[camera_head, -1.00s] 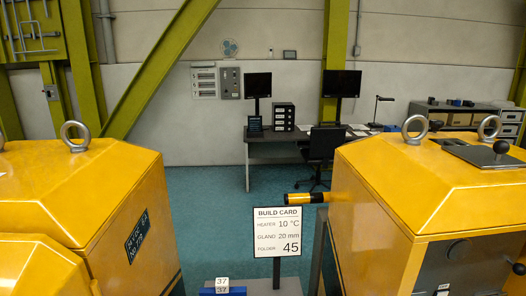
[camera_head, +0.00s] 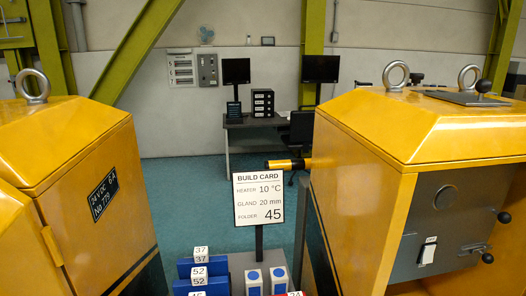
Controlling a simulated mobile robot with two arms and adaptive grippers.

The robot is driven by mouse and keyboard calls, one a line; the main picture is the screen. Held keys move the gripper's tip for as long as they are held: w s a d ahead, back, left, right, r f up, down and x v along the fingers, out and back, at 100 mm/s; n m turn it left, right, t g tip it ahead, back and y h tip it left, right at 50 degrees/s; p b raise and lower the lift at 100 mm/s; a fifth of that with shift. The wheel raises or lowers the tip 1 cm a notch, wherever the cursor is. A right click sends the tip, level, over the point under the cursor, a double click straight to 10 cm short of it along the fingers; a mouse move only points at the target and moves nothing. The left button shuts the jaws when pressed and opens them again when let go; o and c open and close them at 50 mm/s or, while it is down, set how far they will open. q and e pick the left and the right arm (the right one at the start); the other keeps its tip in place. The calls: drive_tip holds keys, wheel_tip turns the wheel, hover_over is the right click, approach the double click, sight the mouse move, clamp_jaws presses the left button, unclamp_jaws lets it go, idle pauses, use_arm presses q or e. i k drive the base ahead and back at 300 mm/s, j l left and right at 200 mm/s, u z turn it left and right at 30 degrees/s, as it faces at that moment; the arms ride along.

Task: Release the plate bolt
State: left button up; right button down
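No part is clearly labelled as the plate bolt. The right yellow cabinet (camera_head: 365,140) has a grey front panel (camera_head: 430,215) with a round dark disc (camera_head: 445,197) and a white rocker switch (camera_head: 427,251). Two black knobs stick out at the panel's right side, an upper knob (camera_head: 504,217) and a lower knob (camera_head: 487,258) on a short rod. On the cabinet's top lies a dark plate (camera_head: 455,98) with a black ball knob (camera_head: 483,86) standing on it. Neither of my grippers is in view.
A build card (camera_head: 259,198) stands on a post between the two yellow cabinets. Below it are numbered blue blocks (camera_head: 190,270) and white blocks with blue dots (camera_head: 254,277). The left yellow cabinet (camera_head: 75,150) closes off the left. A desk (camera_head: 250,122) stands at the back wall.

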sight(487, 258)
drive_tip(key=z, duration=1.3)
